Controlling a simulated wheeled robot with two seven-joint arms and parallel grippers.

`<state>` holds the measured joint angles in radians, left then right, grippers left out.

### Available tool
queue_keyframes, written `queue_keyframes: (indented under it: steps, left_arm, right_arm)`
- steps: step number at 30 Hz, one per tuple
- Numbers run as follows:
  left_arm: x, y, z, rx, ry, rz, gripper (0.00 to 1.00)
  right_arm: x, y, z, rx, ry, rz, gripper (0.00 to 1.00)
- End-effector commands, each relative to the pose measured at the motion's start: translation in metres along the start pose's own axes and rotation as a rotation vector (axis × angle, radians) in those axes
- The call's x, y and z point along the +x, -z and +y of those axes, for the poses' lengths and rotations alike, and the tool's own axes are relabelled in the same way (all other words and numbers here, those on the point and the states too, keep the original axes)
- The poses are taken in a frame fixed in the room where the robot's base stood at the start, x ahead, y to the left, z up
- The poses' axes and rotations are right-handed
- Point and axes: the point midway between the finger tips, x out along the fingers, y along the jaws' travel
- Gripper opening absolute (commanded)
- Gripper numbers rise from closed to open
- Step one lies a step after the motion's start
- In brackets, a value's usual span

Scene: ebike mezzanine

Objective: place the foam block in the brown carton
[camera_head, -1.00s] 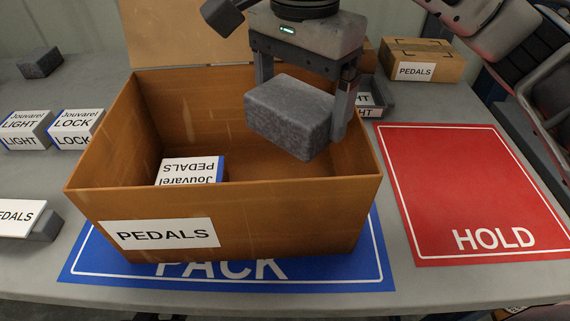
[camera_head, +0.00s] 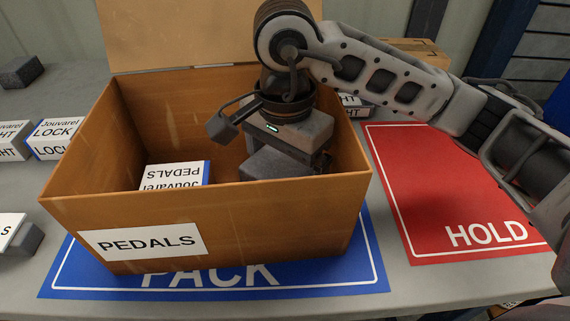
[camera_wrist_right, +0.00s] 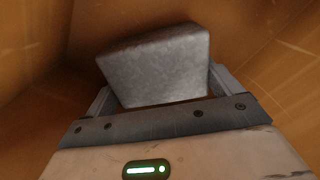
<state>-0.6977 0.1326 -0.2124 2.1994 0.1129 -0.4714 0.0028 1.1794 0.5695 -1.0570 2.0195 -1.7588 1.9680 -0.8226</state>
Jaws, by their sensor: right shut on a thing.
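The brown carton (camera_head: 290,205) stands open on the blue PACK mat, with a PEDALS label on its front wall. My right gripper (camera_wrist_right: 158,85) is down inside the carton, on its right side, pointing downward. It is shut on the grey foam block (camera_wrist_right: 160,65), which lies between the two fingers in the right wrist view. In the head view the foam block (camera_head: 268,165) shows only partly, under the gripper body and behind the front wall. Whether it touches the carton floor I cannot tell. My left gripper is not in view.
A white Jouvarel PEDALS box (camera_head: 172,176) lies in the carton's left part. The blue PACK mat (camera_head: 330,275) is under the carton and the red HOLD mat (camera_head: 455,190) is to the right. Small LOCK and LIGHT boxes (camera_head: 60,137) and another dark block (camera_head: 20,72) are at left.

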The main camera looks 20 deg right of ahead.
Motion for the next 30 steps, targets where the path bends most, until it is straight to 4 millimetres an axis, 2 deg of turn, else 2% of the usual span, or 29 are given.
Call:
queue_keyframes:
  steps: [4,5,6,13,17,30]
  left_arm:
    - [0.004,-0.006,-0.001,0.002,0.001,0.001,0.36]
    - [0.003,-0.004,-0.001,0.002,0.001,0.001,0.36]
    - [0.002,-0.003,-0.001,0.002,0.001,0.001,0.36]
    - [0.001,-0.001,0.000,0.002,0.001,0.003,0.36]
    - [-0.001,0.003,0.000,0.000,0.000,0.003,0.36]
    - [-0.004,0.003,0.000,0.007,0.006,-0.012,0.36]
  right_arm:
    - [0.005,0.000,0.000,0.000,0.000,0.000,0.68]
    - [0.004,0.000,0.000,0.001,0.000,0.000,0.96]
    - [0.003,0.000,0.000,0.001,0.000,0.000,1.00]
    - [0.002,0.000,0.000,0.001,0.000,0.000,1.00]
    - [-0.006,0.000,-0.001,0.001,0.002,0.000,1.00]
    - [-0.096,0.001,-0.001,0.001,0.004,0.002,1.00]
